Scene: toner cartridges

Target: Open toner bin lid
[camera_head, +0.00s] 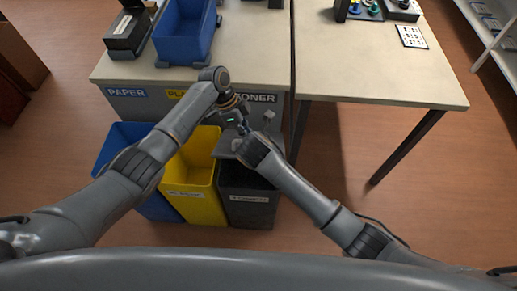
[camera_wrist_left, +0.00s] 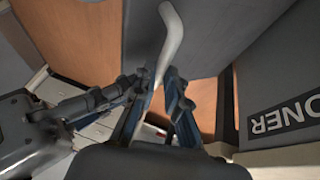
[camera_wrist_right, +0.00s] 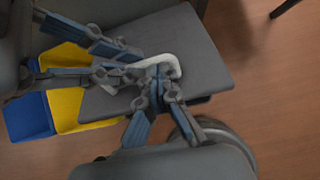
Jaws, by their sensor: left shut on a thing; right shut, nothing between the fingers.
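The dark grey toner bin (camera_head: 250,214) stands under the table edge below the TONER sign. Its grey lid shows in the right wrist view (camera_wrist_right: 195,45) and the left wrist view (camera_wrist_left: 222,30); in the head view my arms cover much of it, and its exact angle is hard to tell. A pale curved handle (camera_wrist_right: 170,64) sits on the lid and shows in the left wrist view (camera_wrist_left: 172,32). My left gripper (camera_head: 243,130) is shut on the handle. My right gripper (camera_wrist_right: 157,80) is shut and empty, its fingertips close beside the handle.
A yellow bin (camera_head: 189,198) and a blue bin (camera_head: 117,138) stand left of the toner bin. A blue tray (camera_head: 184,35) and a black box (camera_head: 127,30) are on the table (camera_head: 250,55). A second table (camera_head: 375,70) is right. Floor at right is clear.

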